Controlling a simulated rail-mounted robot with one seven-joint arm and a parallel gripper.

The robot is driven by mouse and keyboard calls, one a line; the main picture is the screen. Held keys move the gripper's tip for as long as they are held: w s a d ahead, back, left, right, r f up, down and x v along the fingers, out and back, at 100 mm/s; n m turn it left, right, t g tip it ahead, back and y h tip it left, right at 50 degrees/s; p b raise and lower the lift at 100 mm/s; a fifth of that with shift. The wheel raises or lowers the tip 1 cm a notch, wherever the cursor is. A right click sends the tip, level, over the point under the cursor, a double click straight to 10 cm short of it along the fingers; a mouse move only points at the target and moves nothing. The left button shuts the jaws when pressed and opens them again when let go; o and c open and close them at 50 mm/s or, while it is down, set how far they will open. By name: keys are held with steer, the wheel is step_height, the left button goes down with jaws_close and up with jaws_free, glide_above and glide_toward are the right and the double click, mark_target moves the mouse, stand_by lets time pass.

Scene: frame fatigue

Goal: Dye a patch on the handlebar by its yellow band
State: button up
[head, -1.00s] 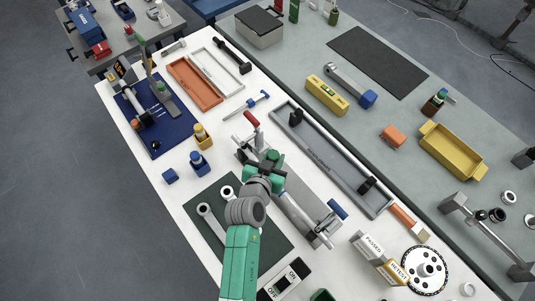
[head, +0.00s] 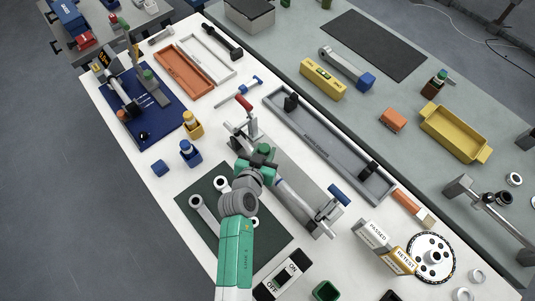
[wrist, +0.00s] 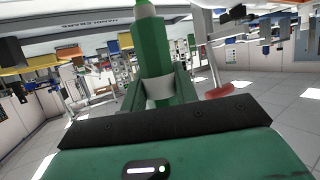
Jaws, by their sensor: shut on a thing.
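My gripper (head: 262,160) is over the metal clamp fixture (head: 318,190) on the white bench. The fixture has a red handle (head: 243,102) and a blue handle (head: 339,195); the red handle also shows in the wrist view (wrist: 220,91). I cannot make out a yellow band, and my arm hides part of the fixture. Contact at the tool tip cannot be told.
A dark mat (head: 205,238) with a wrench-like part is left of my arm. Blue (head: 189,152) and yellow (head: 193,125) holders with bottles stand farther left. An on/off switch (head: 283,276) and a toothed chainring (head: 431,257) are at the near side.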

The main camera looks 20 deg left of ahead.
steer(key=shift+w+a+f+b, duration=0.1)
steer(key=shift+w+a+b, duration=0.2)
steer(key=shift+a, duration=0.25)
steer(key=shift+w+a+f+b, duration=0.1)
steer(key=shift+w+a+b, duration=0.15)
steer(key=shift+a, duration=0.3)
steer(key=shift+r+p, duration=0.4)
steer(key=shift+p, duration=0.25)
steer(key=d, duration=0.1)
steer(key=s+d, duration=0.1)
steer(key=d+p, duration=0.1)
steer(key=shift+s+f, duration=0.15)
steer(key=shift+s, duration=0.15)
steer(key=shift+s+d+r+p, duration=0.1)
steer(key=shift+d+r+p, duration=0.05)
steer(key=shift+r+p, duration=0.4)
steer(key=shift+s+d+r+p, duration=0.15)
steer(key=shift+r+p, duration=0.2)
steer(key=shift+r, duration=0.35)
step_height(320, 180, up, 5)
steer(key=p, duration=0.4)
glide_above(268, 152)
steer(key=shift+r, duration=0.2)
